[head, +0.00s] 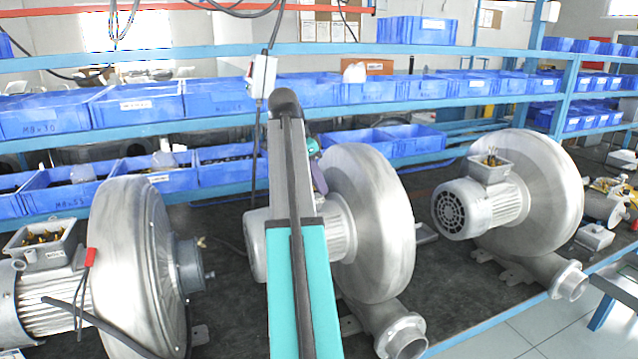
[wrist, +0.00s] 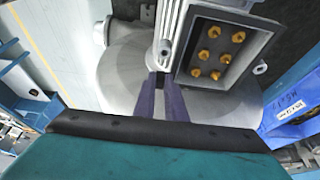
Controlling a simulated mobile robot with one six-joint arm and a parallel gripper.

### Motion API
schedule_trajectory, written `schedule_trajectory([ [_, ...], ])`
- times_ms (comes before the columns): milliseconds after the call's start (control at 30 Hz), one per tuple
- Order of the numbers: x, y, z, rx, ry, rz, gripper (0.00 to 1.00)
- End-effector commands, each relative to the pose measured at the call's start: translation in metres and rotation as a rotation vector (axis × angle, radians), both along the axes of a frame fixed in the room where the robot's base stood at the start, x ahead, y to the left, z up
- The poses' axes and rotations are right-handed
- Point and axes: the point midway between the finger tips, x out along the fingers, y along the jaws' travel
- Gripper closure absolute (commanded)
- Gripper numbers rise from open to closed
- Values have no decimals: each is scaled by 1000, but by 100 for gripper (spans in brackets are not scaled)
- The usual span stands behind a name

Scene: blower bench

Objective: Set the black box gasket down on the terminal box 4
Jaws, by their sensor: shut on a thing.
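In the wrist view, my gripper (wrist: 160,84) has its purple fingers close together, shut on a small dark piece, which seems to be part of the black box gasket (wrist: 160,77). Most of the gasket is hidden or hard to tell from the dark box edges. Just right of the fingertips is an open grey terminal box (wrist: 262,40) with several brass terminals inside. I cannot read a number on it. In the head view, my gripper (head: 318,178) shows only as a purple bit at the middle blower, mostly behind my arm, which also hides that blower's terminal box.
A blower stands at the left with an open terminal box (head: 40,238); another at the right has its own terminal box (head: 490,168). The middle blower's round housing (head: 375,220) is close beside my arm. Blue bins (head: 140,105) fill the shelves behind.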

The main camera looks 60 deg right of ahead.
Motion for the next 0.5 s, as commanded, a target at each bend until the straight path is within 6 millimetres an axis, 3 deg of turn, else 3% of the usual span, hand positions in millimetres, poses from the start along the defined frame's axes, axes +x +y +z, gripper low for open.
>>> schedule_trajectory([
  [67,0,0,-1,2,1,0,100],
  [100,0,0,-1,3,1,0,86],
  [200,0,0,-1,2,1,0,69],
  [500,0,0,0,2,0,1,67],
])
